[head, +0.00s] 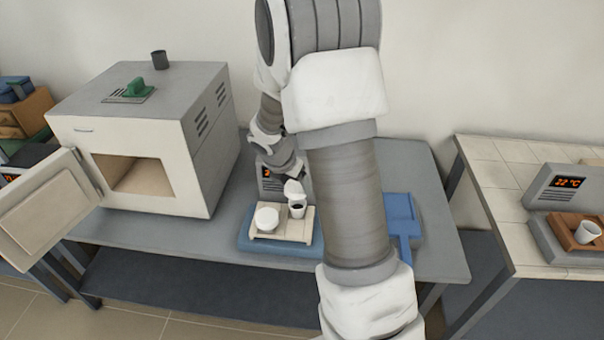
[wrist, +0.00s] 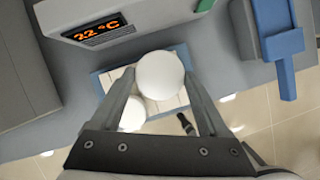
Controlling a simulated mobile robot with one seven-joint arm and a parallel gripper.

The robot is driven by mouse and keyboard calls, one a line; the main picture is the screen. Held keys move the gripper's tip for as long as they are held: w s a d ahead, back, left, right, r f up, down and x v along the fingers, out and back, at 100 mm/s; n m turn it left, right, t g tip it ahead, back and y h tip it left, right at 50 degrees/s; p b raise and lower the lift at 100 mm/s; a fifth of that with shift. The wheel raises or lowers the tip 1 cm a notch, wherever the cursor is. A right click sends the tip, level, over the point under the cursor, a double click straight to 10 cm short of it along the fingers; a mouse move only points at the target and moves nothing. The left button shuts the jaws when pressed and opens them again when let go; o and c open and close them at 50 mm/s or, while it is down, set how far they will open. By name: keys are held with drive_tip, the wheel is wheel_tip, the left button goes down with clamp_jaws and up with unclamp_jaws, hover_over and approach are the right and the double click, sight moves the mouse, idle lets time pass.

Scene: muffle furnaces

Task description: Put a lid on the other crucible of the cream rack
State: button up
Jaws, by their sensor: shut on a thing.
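The cream rack (head: 282,236) sits on a blue mat (head: 244,243) on the grey bench. Its left crucible is topped by a round white lid (head: 266,217), which also shows in the wrist view (wrist: 131,117). Its right crucible (head: 298,212) is uncovered, with a dark inside. My gripper (wrist: 161,82) is shut on a second white lid (wrist: 162,74), held between the fingertips. In the head view this lid (head: 293,187) appears just above the right crucible, seemingly apart from it. The held lid hides the right crucible in the wrist view.
A grey device with an orange display (wrist: 98,31) stands behind the rack. A blue scoop-like tool (head: 400,212) lies to the right. A furnace (head: 150,140) with its door (head: 45,205) open stands left. Another bench (head: 500,190) on the right holds a crucible (head: 587,232) on a brown rack.

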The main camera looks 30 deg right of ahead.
sight(296, 198)
drive_tip(key=shift+w+d, duration=0.2)
drive_tip(key=shift+f, duration=0.1)
drive_tip(key=shift+f, duration=0.1)
drive_tip(key=shift+f+b, duration=2.8)
drive_tip(key=shift+b, duration=0.2)
drive_tip(key=o, duration=1.2)
drive_tip(key=shift+r+p, duration=1.6)
drive_tip(key=shift+p, duration=0.35)
drive_tip(key=shift+r+p, duration=2.45)
drive_tip(key=shift+r, duration=0.1)
